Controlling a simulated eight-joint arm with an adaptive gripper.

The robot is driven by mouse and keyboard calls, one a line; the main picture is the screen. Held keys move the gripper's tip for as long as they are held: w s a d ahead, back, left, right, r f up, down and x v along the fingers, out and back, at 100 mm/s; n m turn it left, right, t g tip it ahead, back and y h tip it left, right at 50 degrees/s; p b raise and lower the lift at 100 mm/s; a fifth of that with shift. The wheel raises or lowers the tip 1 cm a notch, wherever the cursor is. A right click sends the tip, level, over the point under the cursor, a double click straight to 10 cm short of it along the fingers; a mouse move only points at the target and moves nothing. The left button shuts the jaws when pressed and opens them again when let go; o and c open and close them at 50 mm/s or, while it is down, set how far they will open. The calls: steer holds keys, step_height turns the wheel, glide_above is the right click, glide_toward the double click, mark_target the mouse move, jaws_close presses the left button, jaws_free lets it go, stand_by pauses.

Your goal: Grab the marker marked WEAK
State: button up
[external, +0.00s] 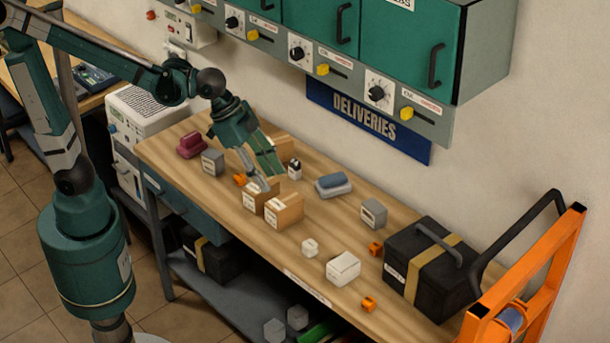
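My gripper (262,178) points down over the left half of the wooden bench, its fingertips close to a small tan block with a white label (254,200). I cannot tell whether they touch that block or how far apart the fingers are. A second labelled tan block (284,212) stands just to the right, very near the first. Another tan piece (281,147) shows behind the gripper, partly hidden. A small dark item with a white label (295,169) stands behind and to the right. The labels are too small to read, so I cannot tell which thing is marked WEAK.
On the bench (225,212) stand a maroon item (191,145), grey blocks (212,162) (374,213), a blue-topped item (333,185), white pieces (343,268), orange bits (376,249) and a black case (432,270). Green cabinets (405,45) overhang the back. An orange frame (548,270) stands at right.

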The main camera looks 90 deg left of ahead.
steer(key=w+d+f+m, duration=0.1)
steer(key=w+d+f, duration=0.15)
steer(key=w, duration=0.25)
steer(key=w+d+f+m+g+h, duration=0.1)
steer(key=w+d+f, duration=0.15)
steer(key=w, duration=0.25)
steer(key=w+d+f+m, duration=0.1)
steer(key=w+d+f, duration=0.15)
steer(key=w, duration=0.25)
steer(key=m+g+h, duration=0.1)
steer(key=m, duration=0.2)
glide_toward(369, 300)
steer(key=shift+w+d+f+b, duration=0.15)
steer(key=shift+d+f+b, duration=0.15)
steer(key=shift+f, duration=0.2)
steer(key=shift+x, duration=1.25)
steer(key=shift+x, duration=2.6)
steer(key=shift+a, duration=0.1)
steer(key=c, duration=0.9)
